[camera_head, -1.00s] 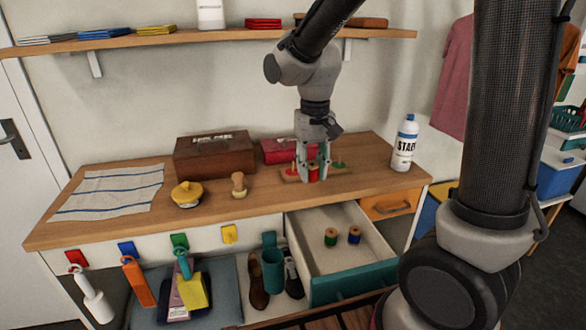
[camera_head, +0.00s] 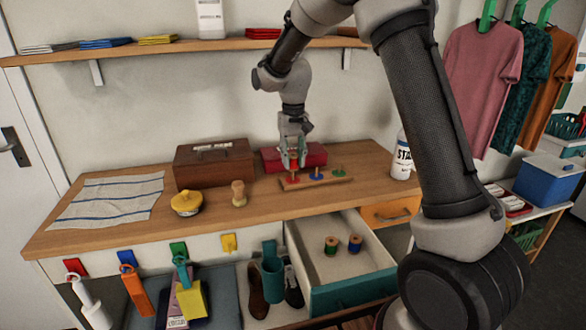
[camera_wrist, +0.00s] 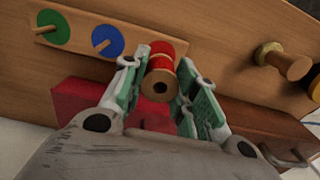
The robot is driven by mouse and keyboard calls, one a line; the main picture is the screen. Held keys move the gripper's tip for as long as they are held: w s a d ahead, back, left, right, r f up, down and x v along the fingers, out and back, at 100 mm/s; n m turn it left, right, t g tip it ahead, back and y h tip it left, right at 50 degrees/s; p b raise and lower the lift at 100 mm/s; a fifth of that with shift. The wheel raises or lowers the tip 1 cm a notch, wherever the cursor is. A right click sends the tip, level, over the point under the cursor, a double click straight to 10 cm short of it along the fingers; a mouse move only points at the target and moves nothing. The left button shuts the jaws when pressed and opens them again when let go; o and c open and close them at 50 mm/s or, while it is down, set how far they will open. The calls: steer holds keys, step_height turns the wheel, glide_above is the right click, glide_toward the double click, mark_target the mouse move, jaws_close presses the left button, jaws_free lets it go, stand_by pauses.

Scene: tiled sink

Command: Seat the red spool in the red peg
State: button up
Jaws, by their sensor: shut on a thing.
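My gripper (camera_head: 293,162) is shut on the red spool (camera_wrist: 161,70), a red-wound spool with wooden flanges, held between the green fingers in the wrist view. The wooden peg board (camera_head: 322,183) lies on the table with a red peg (camera_head: 293,177), a blue peg (camera_head: 317,173) and a green peg (camera_head: 339,171). The gripper is above and slightly behind the red peg. In the wrist view the blue disc (camera_wrist: 108,40) and green disc (camera_wrist: 52,27) show, while the red peg is hidden.
A red box (camera_head: 312,156) stands close behind the board, with a brown box (camera_head: 214,163) to its left. A wooden stamp-like object (camera_head: 238,193) and yellow tin (camera_head: 187,203) stand left. The open drawer (camera_head: 345,281) holds a green spool (camera_head: 331,245) and blue spool (camera_head: 355,243).

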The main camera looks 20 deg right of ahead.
mark_target(293, 167)
steer(key=shift+f, duration=1.85)
steer(key=shift+f, duration=0.1)
steer(key=o, duration=0.8)
steer(key=shift+o, duration=0.2)
